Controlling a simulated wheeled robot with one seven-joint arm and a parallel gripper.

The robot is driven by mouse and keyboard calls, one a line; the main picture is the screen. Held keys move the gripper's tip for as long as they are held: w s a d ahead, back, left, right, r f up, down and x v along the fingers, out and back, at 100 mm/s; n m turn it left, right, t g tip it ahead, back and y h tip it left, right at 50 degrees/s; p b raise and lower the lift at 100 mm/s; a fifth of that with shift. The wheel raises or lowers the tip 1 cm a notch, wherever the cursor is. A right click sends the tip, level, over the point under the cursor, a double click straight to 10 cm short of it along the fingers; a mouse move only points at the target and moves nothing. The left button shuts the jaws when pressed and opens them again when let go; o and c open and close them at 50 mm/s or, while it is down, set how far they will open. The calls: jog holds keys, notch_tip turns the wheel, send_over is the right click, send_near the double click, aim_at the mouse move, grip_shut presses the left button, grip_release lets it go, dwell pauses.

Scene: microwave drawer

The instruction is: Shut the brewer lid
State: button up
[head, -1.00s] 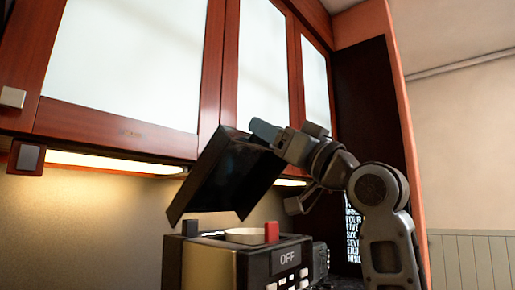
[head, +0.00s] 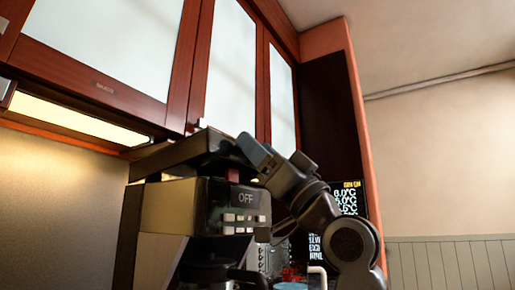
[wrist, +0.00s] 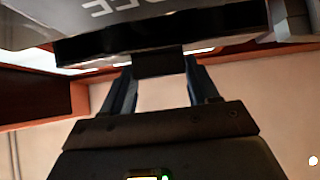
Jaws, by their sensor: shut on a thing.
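The brewer (head: 165,207) stands on the left of centre in the head view, with an "OFF" display and buttons on its front. Its dark lid (head: 190,150) is tilted at a low angle above the body, with a gap below its front edge. My gripper (head: 247,147) is at the lid's right front edge. In the wrist view, the lid (wrist: 150,20) with pale lettering fills the top. My gripper's fingers (wrist: 161,75) are on either side of a dark tab (wrist: 160,64) on the lid's edge and are shut on it. The hinge is not clearly visible.
Wooden cabinets (head: 190,70) with white panels hang above and behind the brewer, close over the lid. A dark carafe (head: 215,275) is below the brewer head. A screen with text (head: 347,198) stands behind my arm. The right side is open wall.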

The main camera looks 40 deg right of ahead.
jog(key=shift+w+f, duration=0.2)
jog(key=shift+f, duration=0.45)
jog(key=shift+a, duration=0.1)
jog(key=o, duration=1.5)
jog(key=shift+r, duration=0.1)
jog(key=b+v, duration=0.1)
jog(key=v, duration=0.7)
